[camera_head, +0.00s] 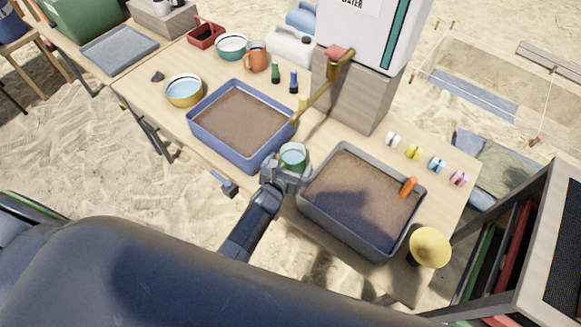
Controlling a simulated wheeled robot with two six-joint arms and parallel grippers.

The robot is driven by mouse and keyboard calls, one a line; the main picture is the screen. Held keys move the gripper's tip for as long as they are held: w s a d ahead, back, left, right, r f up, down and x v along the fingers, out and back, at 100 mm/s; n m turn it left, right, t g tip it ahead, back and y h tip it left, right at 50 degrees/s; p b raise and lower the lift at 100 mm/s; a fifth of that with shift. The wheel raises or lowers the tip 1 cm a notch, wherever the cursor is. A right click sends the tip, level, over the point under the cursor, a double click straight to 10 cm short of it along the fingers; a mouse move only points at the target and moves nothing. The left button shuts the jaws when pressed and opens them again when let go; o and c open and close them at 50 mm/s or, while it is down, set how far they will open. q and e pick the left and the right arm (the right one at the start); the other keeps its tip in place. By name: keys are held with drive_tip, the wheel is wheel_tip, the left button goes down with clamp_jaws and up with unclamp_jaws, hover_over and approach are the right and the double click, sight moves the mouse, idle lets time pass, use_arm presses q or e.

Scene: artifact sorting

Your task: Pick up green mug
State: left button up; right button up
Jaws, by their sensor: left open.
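The green mug (293,155) stands on the table between the blue tray and the grey tray, near the front edge. My left gripper (286,172) is open at the near side of the mug. Its fingers overlap the mug's lower front in this view, so I cannot tell whether they touch it. The mug's near side and base are partly hidden by the gripper. My right gripper is not in view.
A blue sand tray (193,121) lies left of the mug, and a grey sand tray (338,226) lies close on its right. An orange mug (256,57) stands farther back.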

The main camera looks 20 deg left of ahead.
sight(297, 148)
use_arm(q)
drive_tip(key=b+x, duration=0.3)
drive_tip(key=x, duration=0.1)
drive_tip(key=shift+a+f, duration=0.25)
drive_tip(key=shift+a, duration=0.05)
drive_tip(key=shift+w, duration=0.4)
drive_tip(key=shift+c, duration=0.6)
drive_tip(key=shift+r, duration=0.1)
drive_tip(key=c, duration=1.2)
